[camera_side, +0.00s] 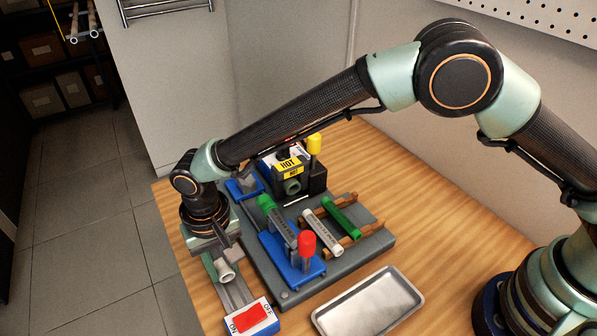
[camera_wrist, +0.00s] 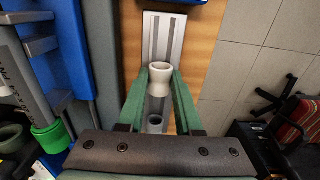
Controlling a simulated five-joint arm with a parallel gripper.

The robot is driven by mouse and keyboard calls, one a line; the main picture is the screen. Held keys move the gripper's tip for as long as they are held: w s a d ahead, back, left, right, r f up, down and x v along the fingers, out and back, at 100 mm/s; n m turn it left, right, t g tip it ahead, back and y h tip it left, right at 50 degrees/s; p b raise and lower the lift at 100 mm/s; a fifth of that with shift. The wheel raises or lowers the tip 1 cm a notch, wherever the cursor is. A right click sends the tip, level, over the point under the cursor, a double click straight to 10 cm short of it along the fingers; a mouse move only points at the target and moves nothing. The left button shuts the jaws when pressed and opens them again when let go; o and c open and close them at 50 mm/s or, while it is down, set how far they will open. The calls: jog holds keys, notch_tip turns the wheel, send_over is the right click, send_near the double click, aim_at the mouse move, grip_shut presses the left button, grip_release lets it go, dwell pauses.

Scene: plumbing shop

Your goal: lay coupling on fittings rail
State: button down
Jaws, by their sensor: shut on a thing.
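My gripper (camera_wrist: 160,80) is shut on a pale, flared coupling (camera_wrist: 160,72), which sits between its green fingers. In the side view my gripper (camera_side: 222,268) points down at the table's left edge, with the coupling (camera_side: 227,274) at its fingertips. The grey grooved fittings rail (camera_wrist: 163,25) runs beneath and beyond the coupling in the wrist view. In the side view the rail (camera_side: 238,293) lies just below the coupling. I cannot tell whether the coupling touches the rail. A grey, hollow-ended piece (camera_wrist: 155,123) shows between the fingers, nearer the wrist.
A switch box with a red rocker (camera_side: 250,318) stands at the rail's near end. A grey base (camera_side: 340,265) right of the rail carries a blue stand (camera_side: 291,268), green and white pipes, and a HOT-labelled unit (camera_side: 287,168). A metal tray (camera_side: 369,302) lies in front.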

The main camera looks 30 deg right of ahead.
jog(key=shift+f, duration=0.1)
jog(key=c, duration=0.5)
grip_release()
notch_tip(320, 180, up, 12)
jog(key=w+d+r+t, duration=0.1)
jog(key=w+d+r, duration=0.2)
jog(key=d+r, duration=0.55)
jog(key=d+r+t+y, duration=0.1)
jog(key=d+r, duration=0.2)
jog(key=d, duration=0.8)
jog(key=s+d+t, duration=0.1)
jog(key=s+d, duration=0.4)
jog(key=d, duration=0.4)
jog(key=s+d+t+h, duration=0.1)
jog(key=s+d+t, duration=0.1)
jog(key=s+d, duration=0.3)
jog(key=d, duration=0.4)
jog(key=shift+s+d+t, duration=0.2)
jog(key=shift+d+t, duration=0.05)
jog(key=shift+t, duration=0.05)
